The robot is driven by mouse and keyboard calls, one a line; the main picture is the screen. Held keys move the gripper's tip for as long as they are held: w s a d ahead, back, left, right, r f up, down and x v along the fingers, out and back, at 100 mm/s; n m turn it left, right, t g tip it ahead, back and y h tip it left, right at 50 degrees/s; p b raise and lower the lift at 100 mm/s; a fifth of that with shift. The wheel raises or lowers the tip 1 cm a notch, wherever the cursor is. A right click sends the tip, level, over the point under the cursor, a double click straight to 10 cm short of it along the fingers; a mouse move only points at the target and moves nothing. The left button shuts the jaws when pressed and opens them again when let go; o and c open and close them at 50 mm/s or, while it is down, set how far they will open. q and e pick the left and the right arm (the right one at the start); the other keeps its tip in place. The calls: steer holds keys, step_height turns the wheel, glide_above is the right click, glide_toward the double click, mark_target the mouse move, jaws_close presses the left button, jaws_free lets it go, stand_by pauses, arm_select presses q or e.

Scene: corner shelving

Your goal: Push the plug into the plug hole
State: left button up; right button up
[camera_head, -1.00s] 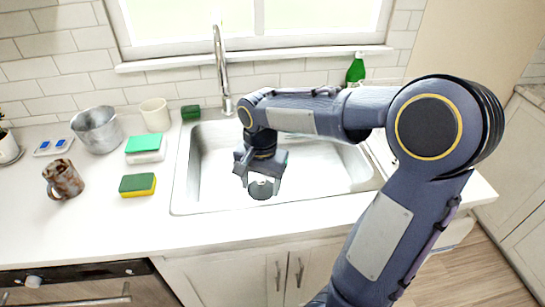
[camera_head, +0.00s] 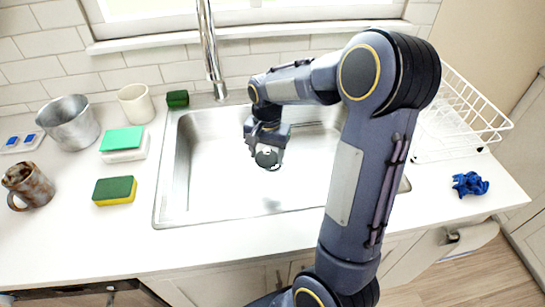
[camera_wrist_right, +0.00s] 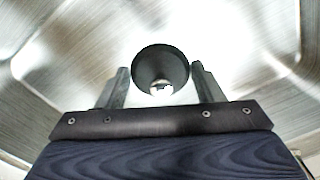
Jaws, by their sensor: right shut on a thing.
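My right gripper (camera_head: 266,157) reaches down into the steel sink (camera_head: 190,211). In the head view the plug shows as a small dark shape (camera_head: 267,161) at the fingertips, above the sink floor. I cannot make out the plug hole; it is hidden or outside what shows. My left gripper is not in view.
The tap (camera_head: 210,50) stands behind the sink. Left on the counter are a green-yellow sponge (camera_head: 115,190), a soap dish (camera_head: 124,143), mugs and a metal pot (camera_head: 68,123).

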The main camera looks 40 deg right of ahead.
steer(key=w+d+f, duration=0.1)
steer(key=f, duration=0.1)
steer(key=w+d+f, duration=0.3)
steer(key=d+f, duration=0.1)
steer(key=shift+w+d+f+p, duration=0.15)
steer(key=shift+d+f+p, duration=0.1)
steer(key=shift+f+p, duration=0.1)
step_height(320, 180, down, 3)
steer(key=shift+w+d+f, duration=0.1)
steer(key=shift+w+f, duration=0.05)
steer(key=shift+f, duration=0.05)
